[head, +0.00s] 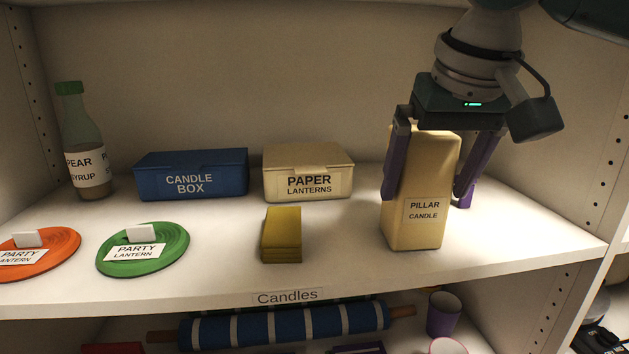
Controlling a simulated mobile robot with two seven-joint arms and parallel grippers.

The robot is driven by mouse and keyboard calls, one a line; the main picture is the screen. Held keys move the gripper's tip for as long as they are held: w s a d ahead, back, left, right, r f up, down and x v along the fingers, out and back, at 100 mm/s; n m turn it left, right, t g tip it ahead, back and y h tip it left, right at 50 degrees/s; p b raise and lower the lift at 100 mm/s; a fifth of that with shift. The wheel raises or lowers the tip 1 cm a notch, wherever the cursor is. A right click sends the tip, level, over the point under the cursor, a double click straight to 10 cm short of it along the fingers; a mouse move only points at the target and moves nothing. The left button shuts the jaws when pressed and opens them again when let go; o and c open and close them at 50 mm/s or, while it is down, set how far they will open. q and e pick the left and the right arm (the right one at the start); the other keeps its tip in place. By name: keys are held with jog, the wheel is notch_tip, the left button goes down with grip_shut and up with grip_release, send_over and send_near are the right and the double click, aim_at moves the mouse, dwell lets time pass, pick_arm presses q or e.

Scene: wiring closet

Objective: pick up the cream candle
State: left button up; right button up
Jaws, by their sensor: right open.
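The cream candle (422,190) is a tall square block with a label reading "PILLAR CANDLE". It stands upright on the right part of the shelf. My right gripper (422,196) comes down from above, with one purple finger on each side of the candle. It is open, and its fingers reach about halfway down the candle. The left finger looks close to the candle's left side; I cannot tell whether it touches. A gap shows at the right finger. My left gripper is not in view.
A yellow block (282,235) lies left of the candle. Behind stand a paper lanterns box (308,172), a blue candle box (191,174) and a syrup bottle (83,145). Green (150,262) and orange (50,243) party lanterns lie left. The shelf edge (350,286) runs in front.

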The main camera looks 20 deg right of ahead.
jog(key=w, duration=0.1)
jog(key=w+d, duration=0.1)
jog(key=w, duration=0.1)
jog(key=shift+w+f, duration=0.15)
jog(key=shift+f, duration=0.4)
grip_shut()
dwell(0.4)
